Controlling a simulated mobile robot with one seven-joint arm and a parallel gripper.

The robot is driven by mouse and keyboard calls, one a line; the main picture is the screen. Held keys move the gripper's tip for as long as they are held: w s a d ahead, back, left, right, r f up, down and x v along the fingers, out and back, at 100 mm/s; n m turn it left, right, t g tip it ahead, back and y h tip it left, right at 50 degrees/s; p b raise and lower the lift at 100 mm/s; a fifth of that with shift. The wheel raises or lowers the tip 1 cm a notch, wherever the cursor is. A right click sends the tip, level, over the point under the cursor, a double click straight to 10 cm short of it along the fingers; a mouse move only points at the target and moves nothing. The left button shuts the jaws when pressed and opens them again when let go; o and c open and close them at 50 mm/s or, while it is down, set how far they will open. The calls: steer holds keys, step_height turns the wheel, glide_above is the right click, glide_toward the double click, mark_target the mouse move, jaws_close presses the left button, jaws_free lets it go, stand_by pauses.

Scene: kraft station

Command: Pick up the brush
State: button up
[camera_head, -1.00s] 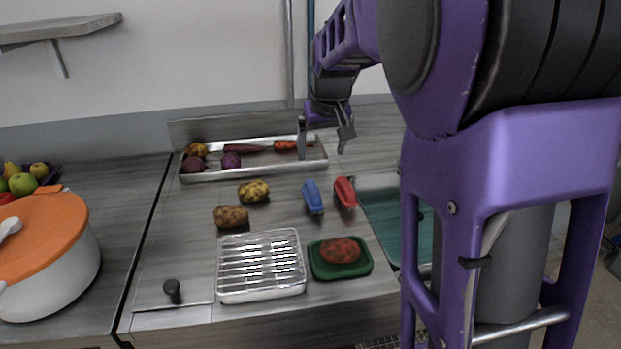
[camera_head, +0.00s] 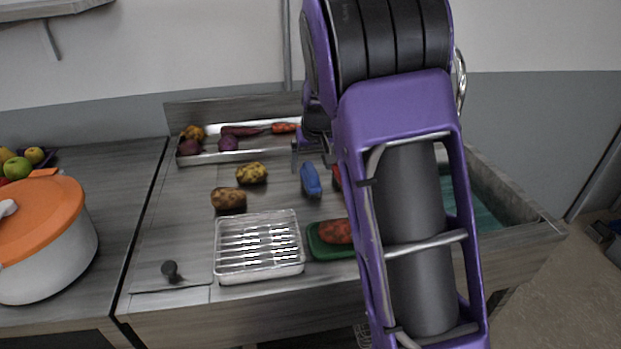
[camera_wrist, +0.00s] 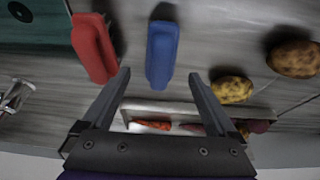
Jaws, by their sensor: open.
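A blue brush-like object (camera_head: 311,180) lies on the worktop, right of the potatoes. In the wrist view the blue object (camera_wrist: 161,52) appears in line with the gap between my fingers. A similar red object (camera_head: 337,178) lies just right of it, mostly hidden by my arm; the wrist view shows the red object (camera_wrist: 93,47) outside the fingers, at left. I cannot tell for sure which one is the brush. My gripper (camera_wrist: 160,75) is open and empty, above the worktop. In the head view it is mostly hidden behind my arm.
A metal tray (camera_head: 245,156) with vegetables lies at the back. Two potatoes (camera_head: 252,173) (camera_head: 228,198), a wire rack pan (camera_head: 258,272) and a green dish (camera_head: 322,254) with a reddish potato are nearby. A sink (camera_head: 485,212) is at right, an orange-lidded pot (camera_head: 50,262) at left.

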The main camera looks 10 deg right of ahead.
mark_target(310, 168)
steer(key=x, duration=0.3)
steer(key=shift+w+f, duration=0.2)
steer(key=shift+w, duration=0.05)
jaws_close()
steer(key=shift+r, duration=0.1)
step_height(310, 168, up, 10)
steer(key=shift+p, duration=0.5)
steer(key=c, duration=0.6)
jaws_free()
steer(key=shift+c, duration=0.2)
steer(key=c, duration=0.6)
